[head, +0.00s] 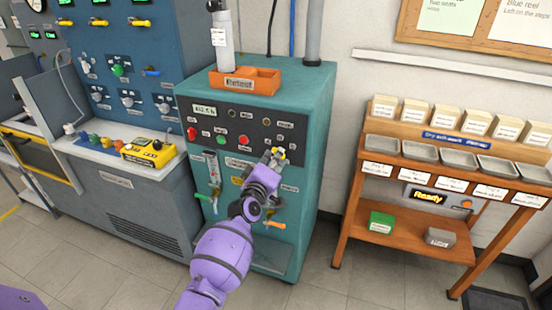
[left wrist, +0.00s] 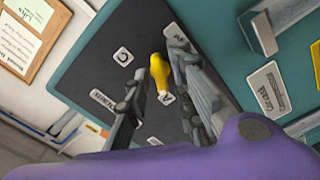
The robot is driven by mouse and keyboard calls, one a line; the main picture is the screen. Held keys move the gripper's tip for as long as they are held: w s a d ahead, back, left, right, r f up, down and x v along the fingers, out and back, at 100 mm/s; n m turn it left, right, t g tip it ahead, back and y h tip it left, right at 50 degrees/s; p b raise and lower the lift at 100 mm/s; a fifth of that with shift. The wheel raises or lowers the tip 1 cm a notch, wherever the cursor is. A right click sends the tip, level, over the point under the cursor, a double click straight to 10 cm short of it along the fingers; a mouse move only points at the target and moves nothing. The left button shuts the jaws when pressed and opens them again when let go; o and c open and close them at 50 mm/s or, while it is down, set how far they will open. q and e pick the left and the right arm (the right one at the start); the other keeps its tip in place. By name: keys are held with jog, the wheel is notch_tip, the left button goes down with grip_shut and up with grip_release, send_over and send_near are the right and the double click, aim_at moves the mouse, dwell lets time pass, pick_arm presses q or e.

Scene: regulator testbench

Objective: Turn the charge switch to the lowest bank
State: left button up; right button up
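The charge switch is a yellow knob (head: 279,153) on the dark panel (head: 257,121) of the teal cabinet. In the left wrist view the yellow knob (left wrist: 159,73) lies between my two fingers, with one end near a label "A" (left wrist: 166,97). A label "C" (left wrist: 123,57) sits to its left. My left gripper (head: 272,163) is at the panel, its fingers apart on either side of the knob; it also shows in the left wrist view (left wrist: 158,72). Whether a finger touches the knob is unclear. My right gripper is not in view.
A wooden rack (head: 400,238) stands right, with free floor between.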

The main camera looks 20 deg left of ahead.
pick_arm(q)
jog(key=shift+s, duration=0.1)
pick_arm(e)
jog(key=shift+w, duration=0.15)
pick_arm(q)
jog(key=s, duration=1.2)
jog(key=shift+a, duration=0.2)
jog(key=shift+w, duration=0.1)
jog(key=s+d+f+m+g+p, duration=0.1)
jog(key=s+f+m+g, duration=0.2)
jog(key=s+f, duration=0.4)
jog(key=s+d+f+m+g+p, duration=0.1)
jog(key=s+f+m+g, duration=0.2)
jog(key=s, duration=1.9)
jog(key=s+d+f+m+g+p, duration=0.1)
jog(key=s+f+m, duration=0.5)
jog(key=s+f, duration=0.6)
jog(key=s+g+p, duration=0.1)
jog(key=s+g, duration=0.1)
jog(key=s, duration=0.1)
jog(key=shift+s+d+f, duration=0.2)
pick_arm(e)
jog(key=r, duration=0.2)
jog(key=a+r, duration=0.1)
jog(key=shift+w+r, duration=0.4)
